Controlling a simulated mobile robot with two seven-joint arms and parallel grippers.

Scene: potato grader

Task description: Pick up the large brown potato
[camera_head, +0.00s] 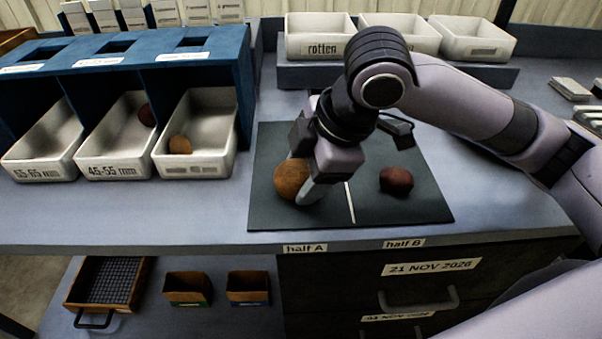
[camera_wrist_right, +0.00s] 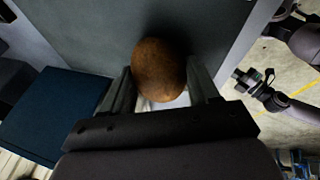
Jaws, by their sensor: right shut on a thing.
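The large brown potato (camera_head: 289,178) is at the half A side of the dark mat (camera_head: 270,215) in the head view. My right gripper (camera_head: 306,186) reaches down from above and is shut on this potato. In the right wrist view the potato (camera_wrist_right: 159,70) sits between the two fingers of the right gripper (camera_wrist_right: 163,88). I cannot tell whether the potato touches the mat. A smaller dark red potato (camera_head: 396,180) lies on the half B side.
White bins (camera_head: 196,165) stand under the blue sorting rack (camera_head: 240,70) at left, some holding a potato. A bin labelled rotten (camera_head: 320,46) and two more stand at the back.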

